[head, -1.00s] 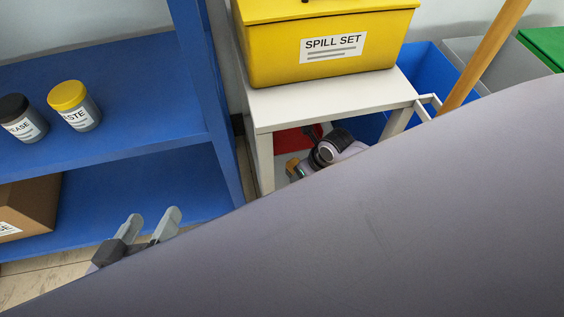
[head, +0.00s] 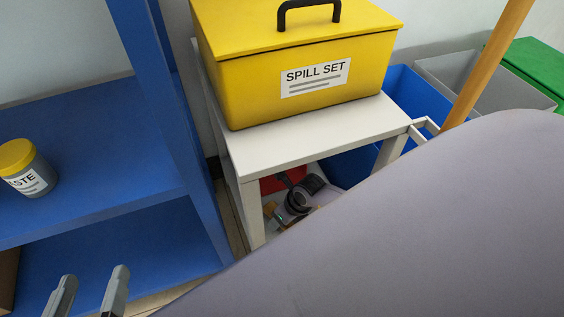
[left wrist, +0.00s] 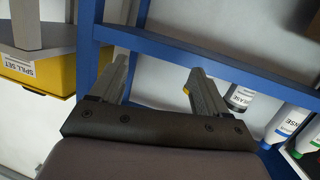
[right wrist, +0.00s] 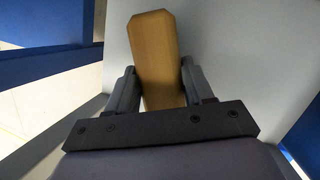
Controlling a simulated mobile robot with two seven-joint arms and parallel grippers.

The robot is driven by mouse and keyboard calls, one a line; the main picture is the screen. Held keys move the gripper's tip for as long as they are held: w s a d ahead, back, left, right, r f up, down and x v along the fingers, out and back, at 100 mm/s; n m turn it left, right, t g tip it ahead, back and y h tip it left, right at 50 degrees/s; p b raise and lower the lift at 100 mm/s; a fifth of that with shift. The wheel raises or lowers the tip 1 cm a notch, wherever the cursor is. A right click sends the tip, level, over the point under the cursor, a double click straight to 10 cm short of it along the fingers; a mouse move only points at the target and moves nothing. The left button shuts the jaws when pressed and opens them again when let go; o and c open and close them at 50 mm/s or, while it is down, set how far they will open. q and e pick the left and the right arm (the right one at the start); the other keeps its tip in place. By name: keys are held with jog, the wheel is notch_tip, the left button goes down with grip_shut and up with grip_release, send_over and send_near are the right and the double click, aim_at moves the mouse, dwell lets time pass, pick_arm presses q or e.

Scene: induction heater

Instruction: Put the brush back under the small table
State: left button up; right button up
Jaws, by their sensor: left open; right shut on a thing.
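The small white table (head: 290,140) stands right of the blue shelf in the head view. In the right wrist view, my right gripper (right wrist: 158,85) is shut on a wooden block-like piece, which I take to be part of the brush (right wrist: 155,50). In the head view the wooden piece (head: 270,209) shows small under the table, beside its front left leg and near dark parts of my right wrist. Any bristles are hidden. My left gripper (head: 93,278) is open and empty in front of the blue shelf; it also shows in the left wrist view (left wrist: 157,75).
A yellow spill set box (head: 305,70) stands on the table. A red thing (head: 270,184) lies beneath it. Blue (head: 400,95), grey and green bins stand at the right, with a slanting wooden pole (head: 485,70). The blue shelf (head: 90,200) bears jars. My arm covers the lower right.

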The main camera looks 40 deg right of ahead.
jog(key=shift+f, duration=0.75)
pick_arm(q)
jog(key=shift+s+a, duration=0.1)
jog(key=shift+a, duration=0.15)
pick_arm(e)
jog(key=o, duration=1.4)
